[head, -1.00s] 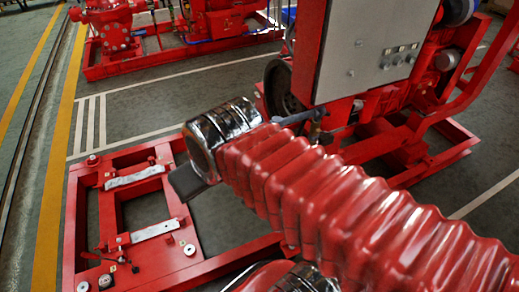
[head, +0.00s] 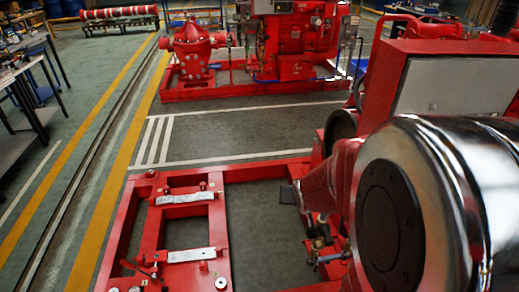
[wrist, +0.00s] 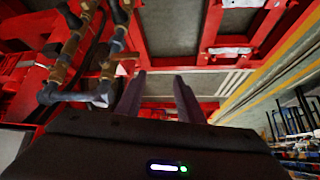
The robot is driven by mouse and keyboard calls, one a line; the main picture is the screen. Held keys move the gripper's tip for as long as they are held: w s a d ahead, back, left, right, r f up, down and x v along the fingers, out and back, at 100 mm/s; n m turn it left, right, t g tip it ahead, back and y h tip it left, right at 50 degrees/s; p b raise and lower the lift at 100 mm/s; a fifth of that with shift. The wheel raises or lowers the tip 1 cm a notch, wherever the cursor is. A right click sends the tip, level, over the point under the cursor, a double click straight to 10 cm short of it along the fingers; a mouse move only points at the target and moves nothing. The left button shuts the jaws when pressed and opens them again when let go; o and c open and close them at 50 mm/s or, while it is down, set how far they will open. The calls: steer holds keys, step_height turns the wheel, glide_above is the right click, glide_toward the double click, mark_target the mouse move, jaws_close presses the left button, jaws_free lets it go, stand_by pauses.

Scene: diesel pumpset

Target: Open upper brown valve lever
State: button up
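In the wrist view, two brown, brass-coloured valve lines (wrist: 72,50) with dark blue-grey fittings stand at the upper left, beside the red machine. I cannot tell which small part is the upper lever. My gripper (wrist: 160,80) is open and empty, its two dark fingers parallel with a clear gap. The valve lines are left of the fingers and apart from them in the picture.
A red base frame (head: 128,215) with pale plates lies left of the valves in the head view. A grey control box (head: 450,78) stands at the right. Another red pumpset (head: 195,55) is behind. Marked floor (head: 230,125) between is clear.

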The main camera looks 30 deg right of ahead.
steer(key=s+d+f+m+t, duration=0.1)
steer(key=d+f+m, duration=0.25)
steer(key=f, duration=0.45)
steer(key=s+d+f+m+t, duration=0.2)
steer(key=d+f, duration=0.3)
steer(key=f, duration=0.3)
steer(key=s+r+m+t, duration=0.1)
steer(key=m+t, duration=0.1)
steer(key=m, duration=0.1)
steer(key=s+r+m+t+h, duration=0.1)
steer(key=r+m+t, duration=0.1)
steer(key=m+t, duration=0.1)
steer(key=s+r+m+t, duration=0.1)
steer(key=m+t, duration=0.1)
steer(key=m, duration=0.1)
steer(key=shift+s+a+r+m+t+h, duration=0.15)
steer(key=shift+a+r+m+t+h, duration=0.15)
steer(key=shift+a+m, duration=0.1)
steer(key=x, duration=1.4)
steer(key=shift+s+f, duration=0.1)
